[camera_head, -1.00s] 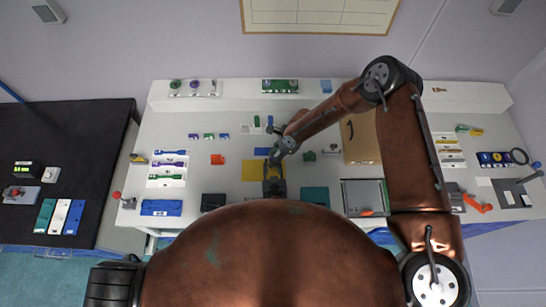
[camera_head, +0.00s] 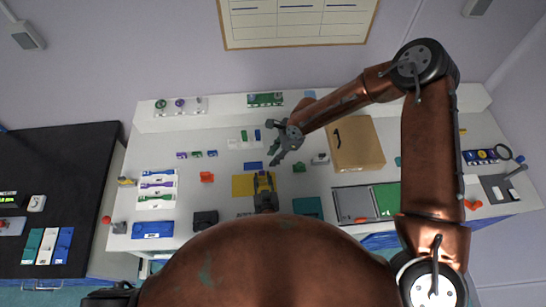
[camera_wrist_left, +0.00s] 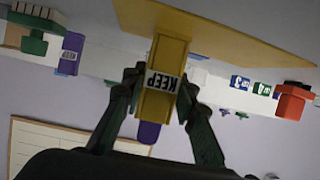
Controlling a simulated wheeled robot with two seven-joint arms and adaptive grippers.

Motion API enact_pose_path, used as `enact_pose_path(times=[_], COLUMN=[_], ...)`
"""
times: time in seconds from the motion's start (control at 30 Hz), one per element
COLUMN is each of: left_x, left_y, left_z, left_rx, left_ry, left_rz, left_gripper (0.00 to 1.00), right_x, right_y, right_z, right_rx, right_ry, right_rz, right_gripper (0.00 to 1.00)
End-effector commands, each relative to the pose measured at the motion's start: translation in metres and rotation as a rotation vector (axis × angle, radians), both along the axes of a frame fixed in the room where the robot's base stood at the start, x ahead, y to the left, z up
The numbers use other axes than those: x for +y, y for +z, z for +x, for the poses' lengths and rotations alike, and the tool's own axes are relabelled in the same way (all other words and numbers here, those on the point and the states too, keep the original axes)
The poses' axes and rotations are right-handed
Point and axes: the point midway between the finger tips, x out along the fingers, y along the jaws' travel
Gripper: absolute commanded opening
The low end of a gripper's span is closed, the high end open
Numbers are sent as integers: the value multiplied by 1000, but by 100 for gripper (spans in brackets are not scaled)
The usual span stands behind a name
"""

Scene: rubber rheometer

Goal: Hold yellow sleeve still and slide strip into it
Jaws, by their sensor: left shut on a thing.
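My left gripper (camera_head: 264,180) is shut on the yellow sleeve (camera_head: 263,177), over the yellow mat (camera_head: 242,187). In the left wrist view, my left gripper (camera_wrist_left: 160,95) grips the sleeve (camera_wrist_left: 172,52) from both sides. The sleeve bears a label reading KEEP. A purple strip end (camera_wrist_left: 149,132) sticks out of its lower end; the rest of the strip is hidden. My right gripper (camera_head: 275,146) is above and to the right of the sleeve, apart from it. Its fingers are spread and I see nothing between them.
A rack of coloured strips (camera_head: 157,186) is at left. An orange-red block (camera_head: 207,177) is left of the mat. A teal mat (camera_head: 307,207) lies right of my left gripper.

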Motion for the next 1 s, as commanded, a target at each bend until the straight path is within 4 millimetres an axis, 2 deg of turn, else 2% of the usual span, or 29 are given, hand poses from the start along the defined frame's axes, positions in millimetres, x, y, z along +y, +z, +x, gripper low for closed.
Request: enact_pose_path(times=[0.33,0.37,0.63,1.0], left_x=[0,0,0,0], left_y=[0,0,0,1], left_z=[0,0,0,-5], left_rx=[0,0,0,1], left_ry=[0,0,0,0], left_rz=[0,0,0,-1], left_gripper=[3,27,46,47], right_x=[0,0,0,0], right_y=[0,0,0,0], right_z=[0,0,0,0], right_rx=[0,0,0,0], right_ry=[0,0,0,0], right_rz=[0,0,0,0], right_gripper=[25,25,25,25])
